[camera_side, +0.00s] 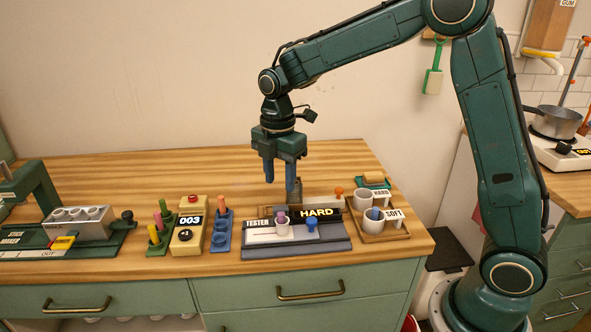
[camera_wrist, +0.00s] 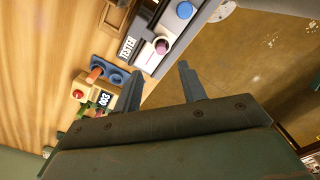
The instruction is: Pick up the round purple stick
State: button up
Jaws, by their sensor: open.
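The round purple stick (camera_side: 282,216) stands in a small white holder (camera_side: 283,231) on the grey tester (camera_side: 258,252), at the front of the table. From above, its round purple top (camera_wrist: 161,46) shows in the wrist view, ahead of the space between my fingers. My gripper (camera_side: 280,184) points down with its two blue fingers apart and empty.
A lit HARD display (camera_side: 320,212) and a blue knob (camera_side: 312,222) sit beside the stick. At right, a wooden tray (camera_side: 402,233) holds white cups, one with a blue stick (camera_side: 375,213). At left are a blue rack (camera_side: 219,247) with an orange stick and a yellow 003 box (camera_side: 187,237).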

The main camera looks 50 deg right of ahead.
aim_at(281, 214)
jog(key=shift+f, duration=1.45)
jog(key=shift+s+a+f, duration=0.1)
jog(key=shift+f, duration=2.5)
grip_shut()
